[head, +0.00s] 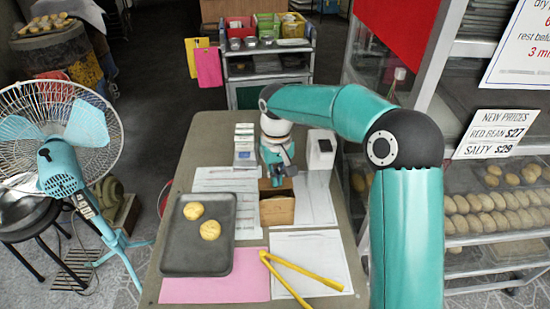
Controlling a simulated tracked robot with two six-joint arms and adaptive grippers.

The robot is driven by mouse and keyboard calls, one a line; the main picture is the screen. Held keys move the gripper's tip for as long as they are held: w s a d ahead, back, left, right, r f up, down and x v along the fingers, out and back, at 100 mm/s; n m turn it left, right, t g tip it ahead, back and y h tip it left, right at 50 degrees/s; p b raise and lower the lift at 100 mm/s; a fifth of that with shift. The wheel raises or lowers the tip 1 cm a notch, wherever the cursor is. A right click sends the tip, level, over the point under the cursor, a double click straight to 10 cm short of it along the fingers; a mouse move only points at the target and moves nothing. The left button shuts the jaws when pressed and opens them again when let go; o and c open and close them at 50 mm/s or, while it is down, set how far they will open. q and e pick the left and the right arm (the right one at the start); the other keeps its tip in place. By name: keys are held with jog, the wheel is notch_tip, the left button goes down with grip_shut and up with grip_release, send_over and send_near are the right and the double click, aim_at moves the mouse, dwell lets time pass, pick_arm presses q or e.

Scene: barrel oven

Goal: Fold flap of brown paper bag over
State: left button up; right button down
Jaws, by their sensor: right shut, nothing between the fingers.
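The brown paper bag (277,212) stands upright on the table, right of the tray. Its front face shows, and its top is dark and partly covered by my right gripper. My right gripper (277,178) points down at the top of the bag. It is shut and holds nothing. I cannot tell whether its fingertips touch the bag or sit just inside its top edge. The flap is not clearly visible behind the gripper. My left gripper is not in view.
A dark tray (182,255) with two round pastries lies left of the bag. Yellow tongs (290,270) lie in front on a white sheet. A white box (320,150) stands behind right, and a small white stack (245,146) behind left. A fan (62,160) stands left of the table.

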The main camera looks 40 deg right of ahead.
jog(key=shift+f, duration=0.15)
jog(key=shift+f+b, duration=0.3)
notch_tip(320, 180, up, 9)
jog(key=p, duration=0.7)
jog(key=shift+p, duration=0.4)
